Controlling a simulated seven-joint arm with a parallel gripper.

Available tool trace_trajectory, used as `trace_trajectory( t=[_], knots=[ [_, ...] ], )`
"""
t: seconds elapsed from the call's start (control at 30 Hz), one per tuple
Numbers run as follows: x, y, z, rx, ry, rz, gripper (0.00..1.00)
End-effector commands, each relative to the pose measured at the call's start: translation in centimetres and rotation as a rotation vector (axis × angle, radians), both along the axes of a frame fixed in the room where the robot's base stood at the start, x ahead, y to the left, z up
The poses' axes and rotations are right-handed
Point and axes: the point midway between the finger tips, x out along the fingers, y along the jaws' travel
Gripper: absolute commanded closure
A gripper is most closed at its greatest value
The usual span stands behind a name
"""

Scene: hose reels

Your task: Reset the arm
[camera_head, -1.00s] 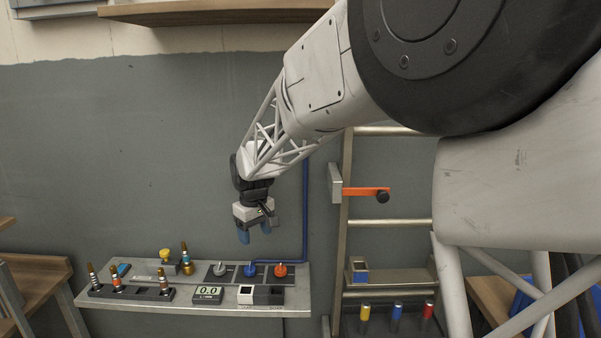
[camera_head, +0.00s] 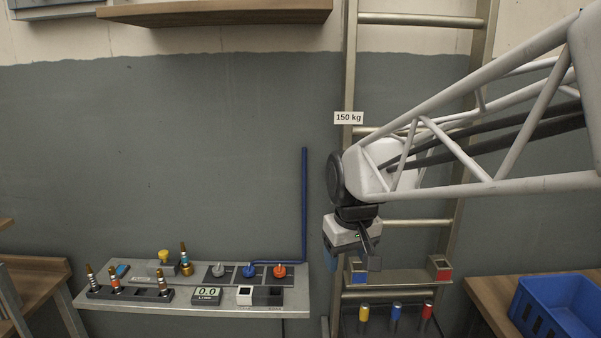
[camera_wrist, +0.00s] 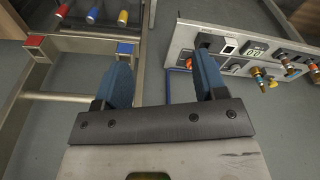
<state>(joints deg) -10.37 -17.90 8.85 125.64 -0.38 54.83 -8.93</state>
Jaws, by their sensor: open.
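My gripper (camera_head: 346,262) hangs at the ladder in the head view, pointing down, in front of the shelf with the small square holders. In the wrist view my gripper (camera_wrist: 160,80) shows two blue fingers wide apart with nothing between them. The gripper is open and empty. My arm reaches in from the right side of the head view and hides part of the ladder.
A grey bench (camera_head: 130,301) at the left holds hose fittings, knobs and a display (camera_head: 207,295) reading 0.0. The metal ladder (camera_head: 400,223) bears a shelf with blue and red square holders; yellow, blue and red cylinders stand below. A blue crate (camera_head: 560,305) sits at right.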

Motion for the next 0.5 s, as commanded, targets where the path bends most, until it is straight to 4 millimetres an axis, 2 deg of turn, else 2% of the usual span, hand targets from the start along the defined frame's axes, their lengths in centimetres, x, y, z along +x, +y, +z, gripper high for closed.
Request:
trace_trajectory(
  t=[0.03,0.2,0.5],
  knots=[
    [-1.3,-0.9,0.1,0.003,-0.007,-0.023,0.35],
    [-5.4,-3.4,-0.1,0.010,-0.024,-0.098,0.35],
    [-12.7,-6.9,-1.3,0.024,-0.054,-0.230,0.35]
  ],
)
